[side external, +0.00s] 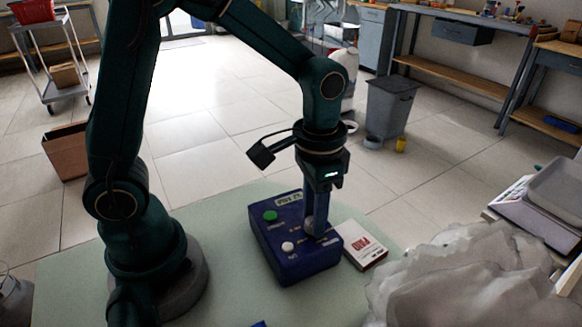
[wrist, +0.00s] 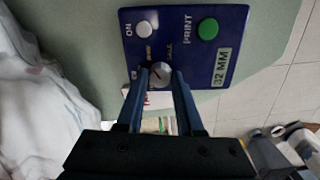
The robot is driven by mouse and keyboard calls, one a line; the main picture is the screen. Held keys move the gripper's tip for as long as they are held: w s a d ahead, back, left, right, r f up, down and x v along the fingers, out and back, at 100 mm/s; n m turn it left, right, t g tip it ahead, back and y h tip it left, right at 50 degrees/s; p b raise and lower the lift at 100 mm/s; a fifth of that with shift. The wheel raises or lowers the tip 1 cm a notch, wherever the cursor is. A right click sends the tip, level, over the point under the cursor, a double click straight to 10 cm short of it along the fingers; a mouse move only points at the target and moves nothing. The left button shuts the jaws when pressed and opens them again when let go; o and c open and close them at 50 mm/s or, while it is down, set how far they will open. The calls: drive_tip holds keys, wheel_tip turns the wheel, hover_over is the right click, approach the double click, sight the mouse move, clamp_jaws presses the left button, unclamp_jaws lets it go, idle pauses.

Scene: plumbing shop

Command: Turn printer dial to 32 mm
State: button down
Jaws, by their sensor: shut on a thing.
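The printer (side external: 290,262) is a dark blue box on the pale green mat, with a green button (side external: 270,216) and a white button (side external: 288,246) on top. In the wrist view the white button is marked ON, the green one PRINT, and a pale plate (wrist: 222,67) seems to read 32 MM. The printer dial (wrist: 160,70) is a small silvery knob near the panel's edge. My gripper (wrist: 159,78) points down at the panel and is shut on the dial, one finger on each side. In the side view my gripper (side external: 316,228) hides the dial. The dial's pointer and scale marks are too small to read.
A white box with red lettering (side external: 366,246) lies close against the printer's right side. Crumpled white cloth or plastic (side external: 470,280) fills the front right. A scale with a tray (side external: 550,200) stands at the far right.

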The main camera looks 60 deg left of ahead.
sight(290, 229)
drive_tip(key=c, duration=0.5)
unclamp_jaws()
drive_tip(key=shift+c, duration=0.2)
drive_tip(key=shift+r, duration=2.55)
drive_tip(key=shift+w+a+r, duration=0.1)
drive_tip(key=shift+w+r, duration=0.05)
drive_tip(key=shift+r, duration=0.3)
drive_tip(key=s+a+r+n+t, duration=0.2)
drive_tip(key=s+t, duration=0.3)
drive_tip(key=s, duration=0.3)
drive_tip(key=shift+s+a+r+n+t, duration=0.35)
drive_tip(key=shift+a+r, duration=0.15)
drive_tip(key=shift+a, duration=0.15)
